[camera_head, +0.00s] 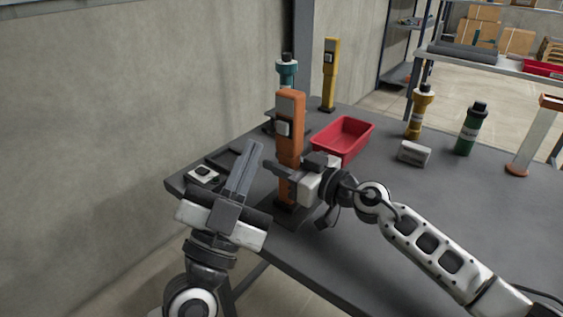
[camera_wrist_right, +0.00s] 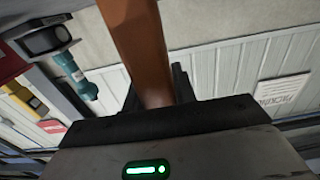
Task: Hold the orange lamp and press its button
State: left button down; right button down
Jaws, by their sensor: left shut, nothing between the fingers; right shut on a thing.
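The orange lamp (camera_head: 290,108) stands upright near the table's left front edge, with a small grey-white button box (camera_head: 284,129) on its upper part. My right gripper (camera_head: 289,173) is shut around the lamp's lower body. In the right wrist view the orange body (camera_wrist_right: 139,45) runs up between the fingers. My left gripper (camera_head: 255,150) is shut and empty, its fingers pointing up, just left of the lamp and apart from it. The lamp's lower part is partly hidden by my right gripper.
A red tray (camera_head: 343,138) lies behind the lamp. A yellow lamp (camera_head: 330,75), a teal bottle (camera_head: 287,74), a yellow bottle (camera_head: 420,112) and a green bottle (camera_head: 470,128) stand further back. A grey box (camera_head: 414,153) lies on the right. The table's front right is clear.

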pick_arm(q)
notch_tip(320, 180, down, 2)
jog(key=w+a+n+t+y, duration=0.1)
jog(key=a+n+t+y, duration=0.15)
jog(key=n+y, duration=0.65)
send_near(277, 121)
jog(key=shift+n+g, duration=0.25)
jog(key=shift+n, duration=0.05)
jog(key=shift+w+a+r, duration=0.15)
jog(key=shift+w+r, duration=0.7)
jog(key=shift+r, duration=0.15)
jog(key=shift+w+a+r, duration=0.2)
jog(key=shift+w+r, duration=0.7)
jog(key=shift+r, duration=0.15)
jog(key=shift+w+d, duration=0.25)
jog(key=shift+w, duration=0.1)
jog(key=shift+w+d, duration=0.2)
jog(key=shift+w, duration=0.05)
jog(key=shift+s+a, duration=0.45)
jog(key=shift+s, duration=0.15)
jog(key=s+a, duration=0.3)
jog(key=s, duration=0.2)
jog(key=shift+a, duration=0.3)
